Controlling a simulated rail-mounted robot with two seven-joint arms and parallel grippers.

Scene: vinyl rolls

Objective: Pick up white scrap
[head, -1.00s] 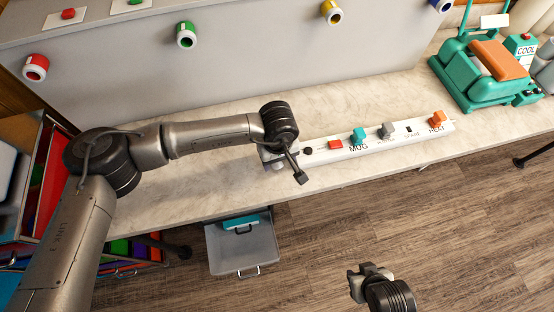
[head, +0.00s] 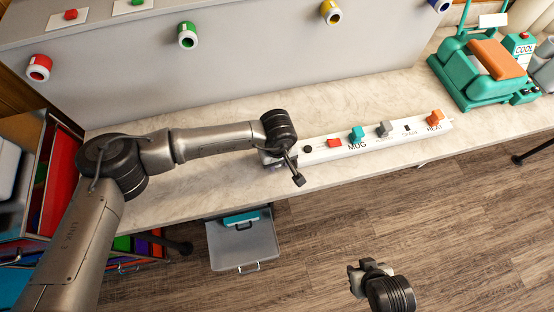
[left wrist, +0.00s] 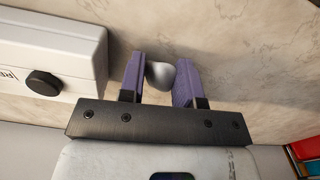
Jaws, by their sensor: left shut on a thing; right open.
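In the left wrist view, a small rounded white scrap (left wrist: 160,75) sits between the two purple fingers of my left gripper (left wrist: 159,66), over the pale marble counter. My left gripper is shut on it. In the head view my left gripper (head: 271,161) is at the counter's front edge, just left of the white labelled strip; the scrap is hidden there by the wrist. My right gripper (head: 358,278) is open and empty over the wooden floor, in front of the counter.
The white strip (head: 348,150) carries several coloured blocks and stands close beside my left gripper. A teal press (head: 475,70) stands at the counter's right. An open grey drawer (head: 240,248) juts out below the counter. The counter's middle back (head: 200,105) is clear.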

